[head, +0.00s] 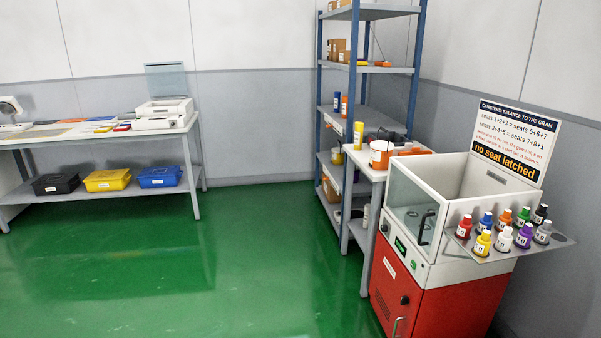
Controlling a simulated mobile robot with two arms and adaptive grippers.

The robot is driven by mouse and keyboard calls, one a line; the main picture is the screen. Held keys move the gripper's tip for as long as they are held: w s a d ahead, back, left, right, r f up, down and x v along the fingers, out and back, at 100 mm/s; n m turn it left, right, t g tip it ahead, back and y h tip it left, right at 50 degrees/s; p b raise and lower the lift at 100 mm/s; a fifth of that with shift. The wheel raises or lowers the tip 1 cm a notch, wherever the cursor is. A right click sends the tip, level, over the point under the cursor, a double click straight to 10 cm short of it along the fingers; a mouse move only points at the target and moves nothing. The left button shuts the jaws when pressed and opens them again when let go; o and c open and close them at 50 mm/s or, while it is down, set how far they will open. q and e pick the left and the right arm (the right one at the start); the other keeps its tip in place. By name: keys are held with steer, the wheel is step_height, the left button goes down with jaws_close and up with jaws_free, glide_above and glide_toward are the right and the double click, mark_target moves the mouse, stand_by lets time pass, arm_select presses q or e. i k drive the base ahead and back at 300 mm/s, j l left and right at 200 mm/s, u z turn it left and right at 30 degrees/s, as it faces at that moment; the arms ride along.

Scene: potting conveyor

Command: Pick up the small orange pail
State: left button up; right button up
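A small orange pail (381,155) with a pale label stands upright on a small grey side table (362,162), right of centre in the head view. Orange-brown items (412,151) lie beside it on the right. Neither of my grippers is in the head view.
A red and white machine (432,292) with several coloured canisters on its side shelf stands in front of the side table. Blue-post shelving (321,90) stands behind it. A workbench (100,136) with bins below is at the left. The green floor (200,265) between is clear.

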mark_target(381, 152)
steer(key=i+z, duration=0.25)
steer(key=i+j+z, duration=0.25)
steer(key=i, duration=0.25)
steer(key=i+j+z, duration=0.3)
steer(key=i+l, duration=0.05)
steer(key=l, duration=0.05)
